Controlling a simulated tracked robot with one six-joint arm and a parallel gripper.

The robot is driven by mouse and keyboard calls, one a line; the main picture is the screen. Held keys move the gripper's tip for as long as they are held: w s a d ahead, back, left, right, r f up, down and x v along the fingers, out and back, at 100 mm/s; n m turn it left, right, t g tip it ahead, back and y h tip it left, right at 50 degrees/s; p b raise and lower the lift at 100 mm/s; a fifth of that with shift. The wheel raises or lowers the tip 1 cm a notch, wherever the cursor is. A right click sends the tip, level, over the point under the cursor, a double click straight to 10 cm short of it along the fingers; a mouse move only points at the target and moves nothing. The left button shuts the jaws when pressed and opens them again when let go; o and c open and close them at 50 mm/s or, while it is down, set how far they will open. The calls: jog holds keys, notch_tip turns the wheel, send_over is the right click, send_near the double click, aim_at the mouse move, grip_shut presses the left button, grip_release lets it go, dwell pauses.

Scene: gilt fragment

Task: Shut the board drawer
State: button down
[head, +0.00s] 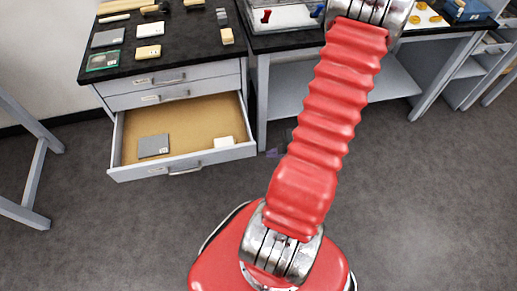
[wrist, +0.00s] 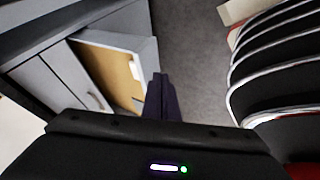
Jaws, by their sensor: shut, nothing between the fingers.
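The board drawer (head: 205,159) is the lowest drawer of the grey cabinet and stands pulled well out. Its tan floor is bare except for a grey board (head: 153,146) and a white block (head: 224,142). Its front has a metal handle. In the wrist view the open drawer (wrist: 112,66) lies left of my gripper (wrist: 160,78). The dark fingers are shut and empty, and appear just beside the drawer; I cannot tell whether they touch it. In the head view the gripper is mostly hidden by my red arm; a small purplish bit shows near the drawer's right front corner.
Two drawers (head: 160,80) above are closed. Blocks and boards lie on the black worktop (head: 170,50). A bench (head: 345,100) with a lower shelf stands to the right of the cabinet. A grey frame leg (head: 40,170) is at left. The floor before the drawer is clear.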

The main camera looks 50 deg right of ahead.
jog(key=shift+w, duration=0.25)
send_near(249, 149)
notch_tip(249, 149, down, 3)
jog(key=s+a, duration=0.1)
jog(key=a, duration=0.1)
jog(key=shift+w+d+f, duration=0.1)
jog(key=shift+w+d, duration=0.45)
jog(key=shift+w, duration=0.3)
jog(key=shift+w+d+f, duration=0.1)
jog(key=shift+w+d, duration=0.4)
jog(key=shift+w, duration=0.35)
